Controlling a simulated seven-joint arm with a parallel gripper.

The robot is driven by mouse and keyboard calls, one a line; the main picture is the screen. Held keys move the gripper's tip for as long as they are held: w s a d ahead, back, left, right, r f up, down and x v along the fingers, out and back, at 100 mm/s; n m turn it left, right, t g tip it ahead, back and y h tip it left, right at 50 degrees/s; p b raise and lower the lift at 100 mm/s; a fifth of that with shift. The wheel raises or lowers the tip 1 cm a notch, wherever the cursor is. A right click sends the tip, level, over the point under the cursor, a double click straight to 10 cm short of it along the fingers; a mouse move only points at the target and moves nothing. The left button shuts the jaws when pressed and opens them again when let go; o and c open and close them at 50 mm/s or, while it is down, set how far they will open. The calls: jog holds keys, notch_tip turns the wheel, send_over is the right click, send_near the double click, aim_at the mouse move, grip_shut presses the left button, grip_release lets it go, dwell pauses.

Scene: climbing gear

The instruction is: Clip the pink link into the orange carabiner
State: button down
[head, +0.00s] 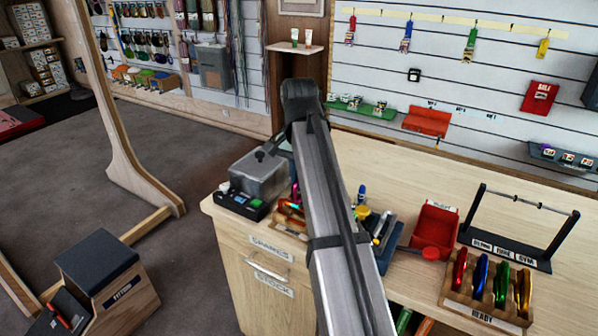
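Several carabiner-shaped pieces stand in a wooden holder (462,306) labelled READY at the right front of the workbench. The rightmost one, yellow-orange (523,291), could be the orange carabiner; its gate is too small to make out. A small pink piece (295,192) shows just left of my arm, near a wooden tray; I cannot tell whether it is the pink link. My arm rises through the middle of the view and covers part of the bench. My gripper's fingers are not visible, so its hold cannot be seen.
A black stand with a metal bar (525,200) is behind the holder. A red bin (434,226) is left of it. A grey box (258,176) stands at the bench's left end. Small tools crowd beside my arm. Bare bench top (405,180) lies behind the red bin.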

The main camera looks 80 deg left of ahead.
aim_at(299, 200)
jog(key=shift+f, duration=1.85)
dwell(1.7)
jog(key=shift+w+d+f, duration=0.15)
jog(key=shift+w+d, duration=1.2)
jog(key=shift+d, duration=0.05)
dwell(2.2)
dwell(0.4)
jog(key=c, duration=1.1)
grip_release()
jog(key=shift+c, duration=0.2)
